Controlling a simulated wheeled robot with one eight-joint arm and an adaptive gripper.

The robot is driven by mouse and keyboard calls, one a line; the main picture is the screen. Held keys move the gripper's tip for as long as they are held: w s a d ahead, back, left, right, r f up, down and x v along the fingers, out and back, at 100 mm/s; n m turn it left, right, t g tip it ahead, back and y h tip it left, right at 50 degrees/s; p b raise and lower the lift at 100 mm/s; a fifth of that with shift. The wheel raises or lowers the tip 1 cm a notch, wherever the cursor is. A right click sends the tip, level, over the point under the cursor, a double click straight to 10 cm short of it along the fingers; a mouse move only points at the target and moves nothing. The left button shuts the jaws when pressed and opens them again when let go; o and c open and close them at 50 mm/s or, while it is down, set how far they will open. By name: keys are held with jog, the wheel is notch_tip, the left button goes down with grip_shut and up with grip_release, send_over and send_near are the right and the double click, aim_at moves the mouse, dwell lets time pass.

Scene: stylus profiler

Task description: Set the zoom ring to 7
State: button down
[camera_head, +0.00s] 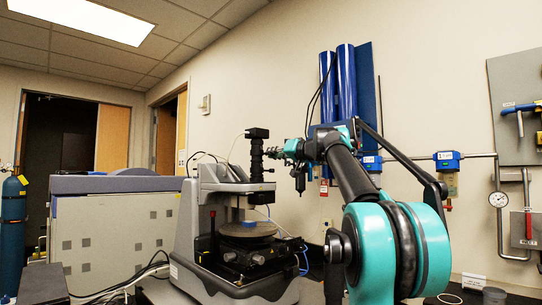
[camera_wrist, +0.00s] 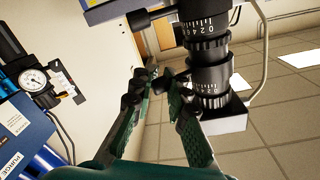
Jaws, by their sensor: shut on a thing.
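The black lens column (camera_head: 257,157) stands above the stage of the profiler, and it shows upside down in the wrist view. It carries two rings with white marks: one ring (camera_wrist: 201,28) reads 0, 2, 4, and another ring (camera_wrist: 211,83) is nearer the camera box. I cannot tell which mark either is set to, or which is the zoom ring. My gripper (camera_wrist: 159,84) is beside the column. Its green fingers are close together, shut on a small dark knob (camera_wrist: 174,83) at the column's side, partly hidden by the fingertips. In the head view my gripper (camera_head: 284,151) touches or nearly touches the column.
The grey profiler (camera_head: 205,215) holds a round stage (camera_head: 247,230) below the column. A camera box (camera_head: 258,133) with a cable tops the column. Blue cylinders (camera_head: 346,80) and wall pipes with a gauge (camera_head: 498,200) are behind my arm.

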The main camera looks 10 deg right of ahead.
jog(key=shift+s+m+t+h, duration=0.15)
jog(key=shift+m+t+h, duration=0.15)
jog(key=shift+t+h, duration=0.15)
jog(key=c, duration=1.7)
grip_release()
jog(key=shift+c, duration=0.2)
jog(key=shift+s+d, duration=0.1)
jog(key=v, duration=1.1)
jog(key=shift+s+d, duration=0.2)
jog(key=shift+s, duration=0.15)
jog(key=shift+r, duration=0.1)
